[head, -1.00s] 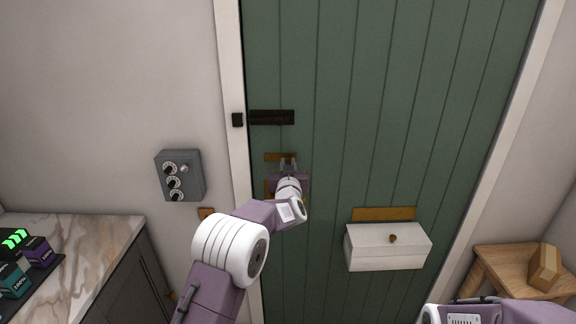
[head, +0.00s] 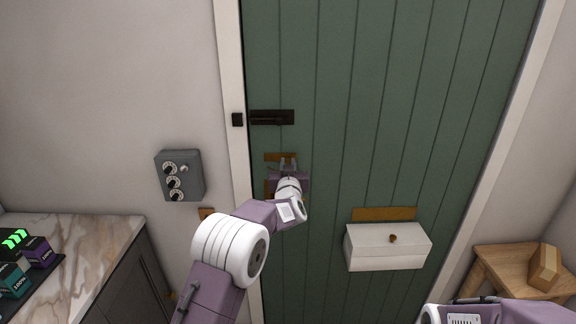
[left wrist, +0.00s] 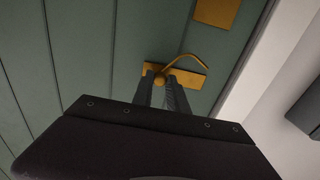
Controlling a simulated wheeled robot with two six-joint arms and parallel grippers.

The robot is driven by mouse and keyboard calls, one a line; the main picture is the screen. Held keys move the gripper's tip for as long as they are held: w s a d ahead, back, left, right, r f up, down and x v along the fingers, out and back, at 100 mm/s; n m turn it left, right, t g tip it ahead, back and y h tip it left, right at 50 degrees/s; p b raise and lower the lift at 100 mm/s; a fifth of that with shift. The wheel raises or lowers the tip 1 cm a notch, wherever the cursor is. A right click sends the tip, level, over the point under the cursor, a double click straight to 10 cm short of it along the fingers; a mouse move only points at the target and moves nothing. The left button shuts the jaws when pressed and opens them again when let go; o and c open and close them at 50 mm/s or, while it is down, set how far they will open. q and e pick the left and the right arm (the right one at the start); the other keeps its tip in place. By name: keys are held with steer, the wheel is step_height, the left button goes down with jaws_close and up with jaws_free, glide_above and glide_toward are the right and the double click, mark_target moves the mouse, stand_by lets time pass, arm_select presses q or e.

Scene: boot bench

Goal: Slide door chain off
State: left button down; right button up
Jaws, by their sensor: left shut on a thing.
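The door chain (left wrist: 208,58) is a thin, curved brass-coloured piece in the left wrist view. It arcs from a round brass knob (left wrist: 160,78) at a brass plate (left wrist: 188,73) on the green door. My left gripper (left wrist: 164,80) is shut on the chain's knob, with its fingertips close to the plate. In the head view my left gripper (head: 288,163) is in front of the door near its left edge, and it hides most of the chain. An upper brass plate (head: 273,157) shows behind the fingers. My right gripper is outside the views.
A dark bolt (head: 272,117) is above the gripper. A grey dial box (head: 180,175) is on the wall at left. A white box with a knob (head: 388,248) is on the door at right. A marble counter (head: 85,245) and a wooden stool (head: 495,262) flank the door.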

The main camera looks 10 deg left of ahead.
mark_target(266, 157)
arm_select(q)
steer(key=a+b, duration=0.2)
steer(key=a, duration=0.1)
steer(key=s+a+b, duration=0.1)
steer(key=a+b, duration=0.1)
steer(key=a, duration=0.2)
steer(key=shift+s+a, duration=0.1)
steer(key=shift+s, duration=0.1)
steer(key=c, duration=1.4)
jaws_free()
steer(key=shift+o, duration=0.5)
steer(key=shift+a, duration=0.15)
steer(key=shift+s, duration=0.1)
